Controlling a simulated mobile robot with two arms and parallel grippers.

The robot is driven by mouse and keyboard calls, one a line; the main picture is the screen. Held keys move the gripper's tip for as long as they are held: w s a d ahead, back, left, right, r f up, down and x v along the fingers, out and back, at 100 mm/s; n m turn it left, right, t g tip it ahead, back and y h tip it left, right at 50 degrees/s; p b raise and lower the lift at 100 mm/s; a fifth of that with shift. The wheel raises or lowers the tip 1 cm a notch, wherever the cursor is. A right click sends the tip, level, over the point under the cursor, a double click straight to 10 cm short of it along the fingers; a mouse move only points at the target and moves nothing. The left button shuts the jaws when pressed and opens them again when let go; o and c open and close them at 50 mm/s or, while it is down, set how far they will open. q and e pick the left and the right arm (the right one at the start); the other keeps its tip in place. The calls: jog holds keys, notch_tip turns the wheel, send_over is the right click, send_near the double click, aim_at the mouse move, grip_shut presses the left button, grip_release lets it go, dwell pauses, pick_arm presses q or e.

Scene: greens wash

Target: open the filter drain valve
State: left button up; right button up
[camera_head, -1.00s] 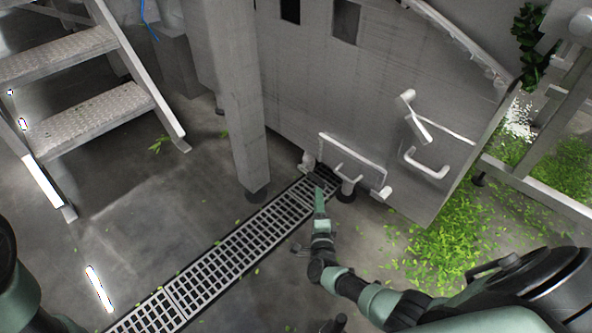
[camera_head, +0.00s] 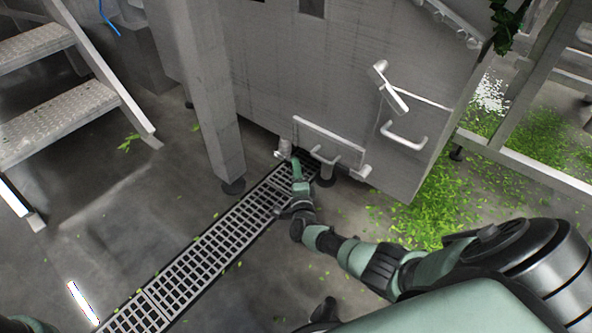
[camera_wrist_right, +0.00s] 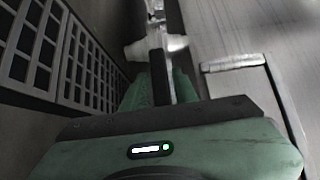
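The filter drain valve (camera_head: 283,149) is a small pale fitting low on the grey tank, just above the floor drain. My right gripper (camera_head: 296,163) is at the valve, reaching in from the front right. In the right wrist view, the green fingers (camera_wrist_right: 160,88) lie on either side of a dark bar (camera_wrist_right: 158,72), which looks like the valve's lever. The pale valve body (camera_wrist_right: 146,46) is just beyond the fingertips. I cannot tell whether the fingers touch the bar. My left gripper is not in view.
The floor drain grate (camera_head: 200,255) runs diagonally below the valve. A concrete-grey post (camera_head: 212,100) stands left of it. A white-edged panel with a handle (camera_head: 328,140) is just right of the valve. Steps (camera_head: 65,115) stand at left. Loose greens (camera_head: 415,210) cover the right floor.

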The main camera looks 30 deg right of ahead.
grip_shut()
dwell(1.2)
